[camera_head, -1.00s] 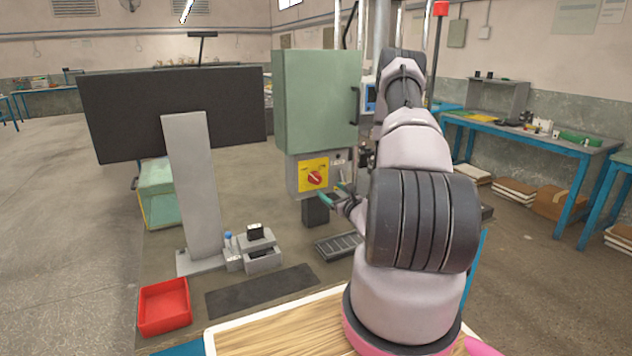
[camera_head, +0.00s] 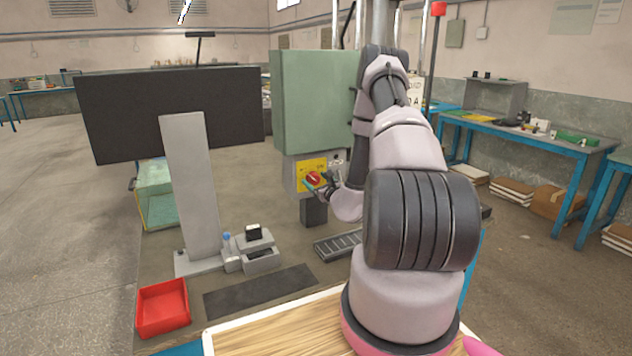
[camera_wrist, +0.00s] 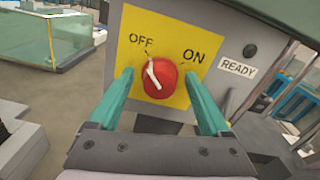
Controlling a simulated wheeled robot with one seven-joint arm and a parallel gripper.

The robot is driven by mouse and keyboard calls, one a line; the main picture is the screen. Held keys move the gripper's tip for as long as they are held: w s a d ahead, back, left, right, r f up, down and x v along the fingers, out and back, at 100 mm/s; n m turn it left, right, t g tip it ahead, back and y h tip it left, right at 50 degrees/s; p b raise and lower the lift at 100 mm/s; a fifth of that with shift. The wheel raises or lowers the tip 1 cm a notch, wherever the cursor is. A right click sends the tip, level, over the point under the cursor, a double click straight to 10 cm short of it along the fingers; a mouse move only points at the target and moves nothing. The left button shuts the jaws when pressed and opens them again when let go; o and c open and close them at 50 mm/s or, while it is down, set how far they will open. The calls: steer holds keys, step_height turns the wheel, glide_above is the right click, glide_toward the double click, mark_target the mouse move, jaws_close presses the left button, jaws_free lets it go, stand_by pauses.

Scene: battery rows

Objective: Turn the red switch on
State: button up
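The red switch (camera_wrist: 160,80) is a round knob with a white pointer, on a yellow plate (camera_wrist: 188,34) marked OFF and ON. In the wrist view its pointer leans up and left, toward OFF. In the head view the red switch (camera_head: 313,179) sits on the grey box below a green cabinet (camera_head: 318,100). My gripper (camera_wrist: 160,92) is open, its green fingers on either side of the switch. A gap shows between each finger and the knob, so no contact is visible. My gripper (camera_head: 316,186) partly covers the plate in the head view.
A READY label (camera_wrist: 237,66) is right of the plate. A large dark monitor (camera_head: 100,120) stands left of the cabinet. A red tray (camera_head: 163,308) and a dark mat (camera_head: 260,291) lie in front. Blue workbenches (camera_head: 540,137) stand at the right.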

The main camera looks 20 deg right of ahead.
jaws_close()
steer(key=shift+m, duration=0.3)
steer(key=m, duration=0.3)
steer(key=shift+d+m, duration=0.15)
steer(key=shift+m, duration=0.25)
steer(key=m, duration=0.9)
steer(key=shift+d+f, duration=0.1)
steer(key=shift+f+m, duration=0.1)
steer(key=shift+m, duration=2.1)
